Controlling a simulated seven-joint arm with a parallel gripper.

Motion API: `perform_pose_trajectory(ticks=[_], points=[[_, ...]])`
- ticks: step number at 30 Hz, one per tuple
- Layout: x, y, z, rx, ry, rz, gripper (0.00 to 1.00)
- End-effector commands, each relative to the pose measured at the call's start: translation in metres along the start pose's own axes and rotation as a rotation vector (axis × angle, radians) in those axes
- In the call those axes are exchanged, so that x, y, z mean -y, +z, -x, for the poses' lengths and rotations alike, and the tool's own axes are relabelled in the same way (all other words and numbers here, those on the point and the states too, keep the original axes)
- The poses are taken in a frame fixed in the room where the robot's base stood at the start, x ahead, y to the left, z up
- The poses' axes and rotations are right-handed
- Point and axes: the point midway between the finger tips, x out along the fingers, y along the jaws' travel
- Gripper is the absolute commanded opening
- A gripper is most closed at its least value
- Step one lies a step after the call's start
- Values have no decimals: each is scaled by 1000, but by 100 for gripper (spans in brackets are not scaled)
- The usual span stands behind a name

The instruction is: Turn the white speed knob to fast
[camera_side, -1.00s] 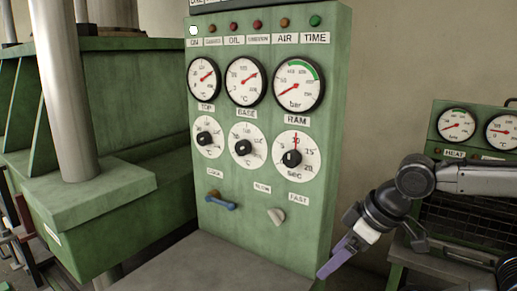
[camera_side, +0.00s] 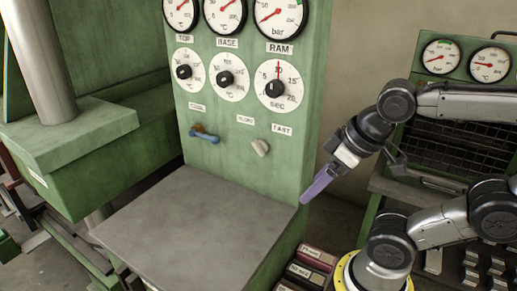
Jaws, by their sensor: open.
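The white speed knob (camera_side: 261,148) is on the lower right of the green control panel (camera_side: 228,165), below and between the SLOW label (camera_side: 245,120) and the FAST label (camera_side: 282,129). It sits tilted; I cannot tell which label its pointer end favours. My gripper (camera_side: 306,199), with purple fingers, is at the panel's right edge, to the right of and below the knob, and apart from it. It is open and empty; the gap between the fingers is hard to see from this side.
A blue-handled lever (camera_side: 205,136) is left of the knob. Black dial knobs (camera_side: 275,88) and gauges are above. A bare grey shelf (camera_side: 190,225) juts out below the panel. Labelled boxes (camera_side: 310,262) stand at the bottom, and a second green unit (camera_side: 465,62) is at right.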

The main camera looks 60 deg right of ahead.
Motion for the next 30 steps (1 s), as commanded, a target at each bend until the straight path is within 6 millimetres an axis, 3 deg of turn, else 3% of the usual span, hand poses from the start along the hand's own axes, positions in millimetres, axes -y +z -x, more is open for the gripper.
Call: perform_pose_trajectory(ticks=[1, 6, 17, 24, 30], points=[[0, 0, 0, 2, 0, 2, 71], [-3, -2, -6, 93, 22, 118, 45], [-28, -29, -36, 636, 128, 827, 45], [-34, -68, -60, 1035, 188, 1295, 45], [-20, -107, -88, 1391, 247, 1637, 45]])
